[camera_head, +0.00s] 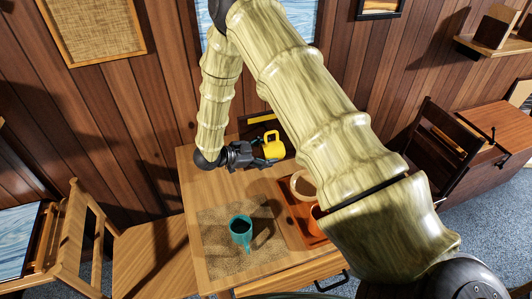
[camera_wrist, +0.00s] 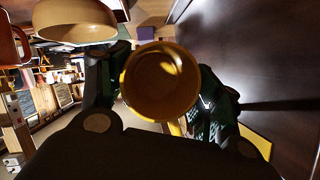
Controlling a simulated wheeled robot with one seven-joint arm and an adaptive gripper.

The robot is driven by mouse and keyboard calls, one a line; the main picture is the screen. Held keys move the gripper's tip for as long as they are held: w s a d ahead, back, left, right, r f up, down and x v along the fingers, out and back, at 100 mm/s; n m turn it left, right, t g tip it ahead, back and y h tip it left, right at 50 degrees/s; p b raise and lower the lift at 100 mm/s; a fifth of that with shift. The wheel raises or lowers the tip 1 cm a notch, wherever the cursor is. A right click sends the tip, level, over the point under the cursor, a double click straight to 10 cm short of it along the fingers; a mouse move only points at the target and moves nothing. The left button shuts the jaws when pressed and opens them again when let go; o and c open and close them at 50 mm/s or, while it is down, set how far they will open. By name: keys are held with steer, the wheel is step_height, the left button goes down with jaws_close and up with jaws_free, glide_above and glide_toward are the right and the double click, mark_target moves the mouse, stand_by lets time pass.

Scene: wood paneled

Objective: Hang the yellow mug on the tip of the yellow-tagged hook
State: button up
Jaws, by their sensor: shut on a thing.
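The yellow mug (camera_head: 274,152) is held above the back of the wooden table in the head view, its handle pointing up. My gripper (camera_head: 265,151) is shut on it from the left. In the wrist view the round yellow mug (camera_wrist: 158,82) sits between the two fingers of my gripper (camera_wrist: 160,88), with a round end toward the camera. Behind the mug in the head view is a dark piece with a yellow strip (camera_head: 262,118). I cannot tell whether this strip is the hook's tag. No hook tip is clearly visible; the mug and arm cover part of that area.
A teal mug (camera_head: 240,228) stands on a woven mat (camera_head: 215,262) on the table. To the right, an orange tray (camera_head: 290,205) holds a pale bowl (camera_head: 303,185) and an orange mug (camera_head: 316,222), partly behind my arm. Wooden paneling stands close behind the table.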

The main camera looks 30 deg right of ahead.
steer(key=shift+w+d+f+b, duration=0.1)
steer(key=shift+w+d+b, duration=0.1)
steer(key=shift+w, duration=0.4)
steer(key=shift+w+d+b, duration=0.1)
steer(key=shift+w+b, duration=0.05)
steer(key=shift+w, duration=0.45)
stand_by(1.0)
steer(key=shift+w+d+f+b, duration=0.1)
steer(key=shift+w+f+b, duration=0.2)
steer(key=shift+w, duration=0.2)
stand_by(0.8)
steer(key=shift+w+f, duration=0.15)
steer(key=shift+f, duration=0.15)
stand_by(0.9)
steer(key=o, duration=1.2)
steer(key=v, duration=1.2)
